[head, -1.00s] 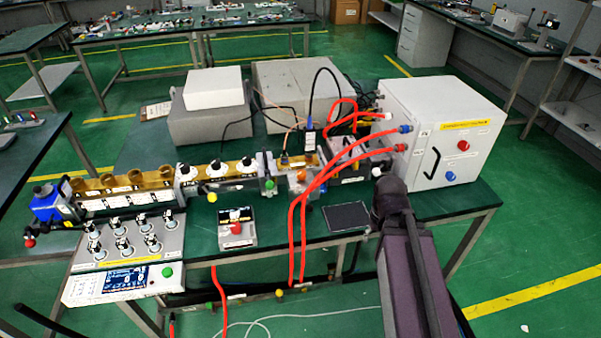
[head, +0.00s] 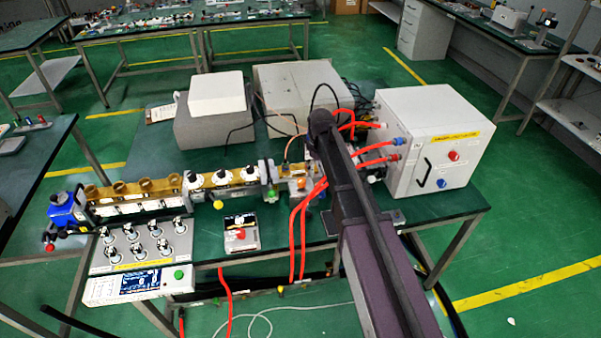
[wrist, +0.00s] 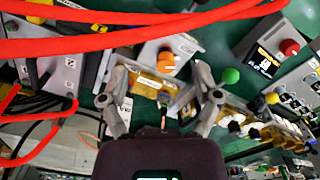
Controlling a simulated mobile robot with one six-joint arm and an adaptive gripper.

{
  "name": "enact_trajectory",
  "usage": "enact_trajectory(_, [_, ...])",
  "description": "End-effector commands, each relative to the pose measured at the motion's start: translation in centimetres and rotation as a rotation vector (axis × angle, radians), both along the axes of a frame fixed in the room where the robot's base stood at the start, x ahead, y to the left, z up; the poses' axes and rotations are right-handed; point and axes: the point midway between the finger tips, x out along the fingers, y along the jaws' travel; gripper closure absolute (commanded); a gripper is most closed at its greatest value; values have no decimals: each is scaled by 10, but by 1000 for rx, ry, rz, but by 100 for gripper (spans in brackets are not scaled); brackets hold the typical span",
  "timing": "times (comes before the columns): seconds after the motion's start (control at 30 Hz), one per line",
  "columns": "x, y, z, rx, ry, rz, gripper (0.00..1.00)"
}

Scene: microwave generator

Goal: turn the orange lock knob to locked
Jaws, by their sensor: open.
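The orange lock knob (wrist: 167,61) shows in the wrist view on a light grey housing with a white label. In the picture it lies just beyond and between my fingertips. A small orange part, likely the same knob, shows in the head view (head: 298,185) left of my arm. My gripper (wrist: 160,76) is open, with its two grey fingers spread and nothing between them. I see no contact with the knob, and the remaining distance is hard to judge. In the head view my gripper is hidden behind my arm.
Red hoses (wrist: 130,36) cross the wrist view beyond the knob. In the head view, a white cabinet (head: 420,130) stands right of my arm and a small red-button box (head: 240,236) sits left.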

Motion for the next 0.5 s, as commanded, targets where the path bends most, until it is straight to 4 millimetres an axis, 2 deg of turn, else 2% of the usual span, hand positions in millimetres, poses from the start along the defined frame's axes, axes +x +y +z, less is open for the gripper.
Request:
enact_trajectory(0.03, [18,16,13,0,0,47,19])
enact_trajectory(0.2, [40,48,25,0,0,169,19])
enact_trajectory(0.33, [46,60,28,0,0,214,19])
enact_trajectory(0.5, [47,63,28,0,0,228,19])
